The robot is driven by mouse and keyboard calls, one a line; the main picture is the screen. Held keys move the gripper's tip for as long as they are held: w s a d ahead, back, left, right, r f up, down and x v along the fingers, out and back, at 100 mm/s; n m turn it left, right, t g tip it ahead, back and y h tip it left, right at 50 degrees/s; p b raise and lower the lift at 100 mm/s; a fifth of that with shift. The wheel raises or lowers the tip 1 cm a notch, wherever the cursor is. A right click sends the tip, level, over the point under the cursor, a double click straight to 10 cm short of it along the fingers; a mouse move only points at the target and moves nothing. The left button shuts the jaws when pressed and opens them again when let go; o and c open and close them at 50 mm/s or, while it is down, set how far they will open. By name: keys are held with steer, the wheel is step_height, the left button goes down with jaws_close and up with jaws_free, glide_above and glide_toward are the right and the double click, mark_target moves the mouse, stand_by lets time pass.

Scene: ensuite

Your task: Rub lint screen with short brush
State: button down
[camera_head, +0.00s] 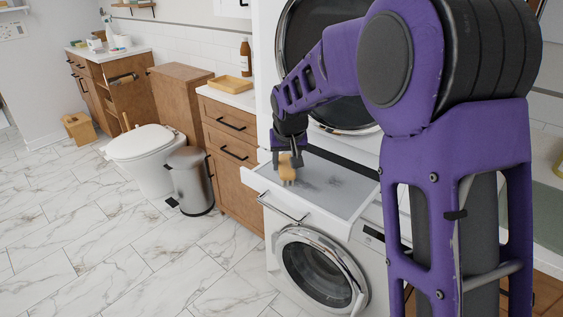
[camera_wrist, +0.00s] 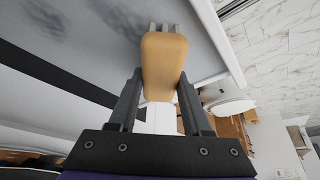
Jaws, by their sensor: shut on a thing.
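The short brush (camera_head: 287,170) has a tan wooden body. My gripper (camera_head: 287,155) is shut on it and holds it over the left part of the lint screen (camera_head: 335,190). In the wrist view, the brush (camera_wrist: 163,65) sits between the two dark fingers of my gripper (camera_wrist: 158,98), its grey bristles pointing away from them. The lint screen (camera_wrist: 60,70) is a grey panel in a pulled-out white drawer between the two machines. Dark smudges of lint (camera_wrist: 122,20) show on it. I cannot tell whether the bristles touch the screen.
A front-loading washer (camera_head: 315,270) stands below the drawer, and a machine with a round dark door (camera_head: 325,130) is above. A wooden cabinet (camera_head: 232,150) with a wooden tray (camera_head: 232,83) is at left. A metal bin (camera_head: 190,180) and a toilet (camera_head: 140,145) stand beyond. The marble floor (camera_head: 130,260) in front is clear.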

mark_target(331, 193)
steer(key=shift+s+d+r+b, duration=0.1)
steer(key=shift+s+d+b, duration=0.1)
steer(key=shift+s+d, duration=0.65)
steer(key=shift+s+d+f+b, duration=0.15)
steer(key=shift+s+d, duration=0.35)
steer(key=shift+d, duration=0.5)
steer(key=shift+s+d+r+b, duration=0.2)
steer(key=shift+s+d, duration=0.5)
steer(key=shift+d, duration=0.25)
steer(key=shift+s+d+f+b, duration=0.1)
steer(key=shift+s+d+b, duration=0.05)
steer(key=shift+s+d, duration=0.7)
steer(key=shift+s+d+f+b, duration=0.1)
steer(key=shift+s+d+b, duration=0.1)
steer(key=shift+s+d, duration=0.65)
steer(key=shift+s+d+f+b, duration=0.15)
steer(key=shift+s+d, duration=0.3)
steer(key=shift+d, duration=0.8)
steer(key=shift+s+d+r, duration=0.1)
steer(key=shift+s+d, duration=0.4)
steer(key=shift+d, duration=0.15)
steer(key=shift+s+d+r, duration=0.1)
steer(key=shift+s+d, duration=0.35)
steer(key=shift+d, duration=0.2)
steer(key=shift+r+p, duration=2.1)
steer(key=shift+r, duration=1)
step_height(331, 193, up, 3)
steer(key=shift+p, duration=1.1)
